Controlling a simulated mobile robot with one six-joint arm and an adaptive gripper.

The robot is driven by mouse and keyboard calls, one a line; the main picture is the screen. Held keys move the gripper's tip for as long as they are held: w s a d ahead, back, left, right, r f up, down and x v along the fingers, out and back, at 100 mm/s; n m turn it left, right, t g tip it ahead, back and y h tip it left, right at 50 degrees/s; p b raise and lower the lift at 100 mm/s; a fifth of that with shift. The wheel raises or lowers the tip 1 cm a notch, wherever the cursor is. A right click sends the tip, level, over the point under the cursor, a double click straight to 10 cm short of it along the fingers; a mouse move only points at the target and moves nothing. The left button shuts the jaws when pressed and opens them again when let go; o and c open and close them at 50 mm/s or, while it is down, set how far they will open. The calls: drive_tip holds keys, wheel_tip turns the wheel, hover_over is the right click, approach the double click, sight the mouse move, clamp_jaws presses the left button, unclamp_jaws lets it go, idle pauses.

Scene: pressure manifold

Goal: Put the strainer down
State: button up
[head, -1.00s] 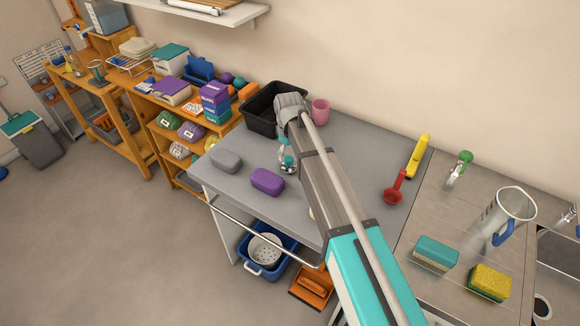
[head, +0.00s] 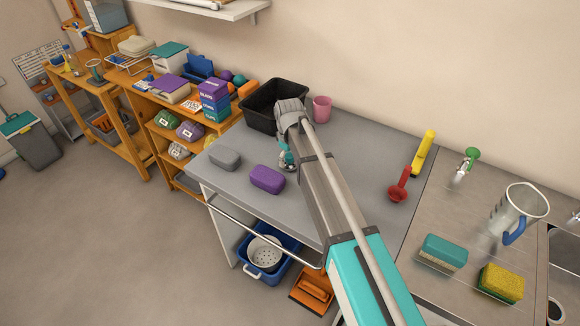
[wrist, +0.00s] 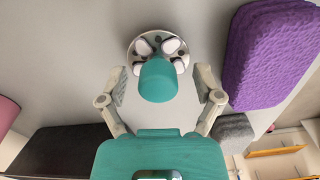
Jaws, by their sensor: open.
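The strainer (head: 286,157), as I take it, has a teal knob handle and a round metal base with white tabs. It stands on the grey worktop (head: 232,189), right of the purple sponge. In the wrist view the strainer (wrist: 160,80) is seen from above, its base seeming flat on the surface. My gripper (wrist: 161,75) is open, with one finger on each side of the teal knob and gaps between.
The purple sponge (head: 267,179) and a grey sponge (head: 225,157) lie to the left. A black bin (head: 262,112) and a pink cup (head: 322,108) stand behind. A red ladle-like tool (head: 399,188) lies to the right. A white colander (head: 265,252) sits in a blue tub below.

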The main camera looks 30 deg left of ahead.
drive_tip(key=shift+f, duration=0.2)
idle(0.5)
clamp_jaws()
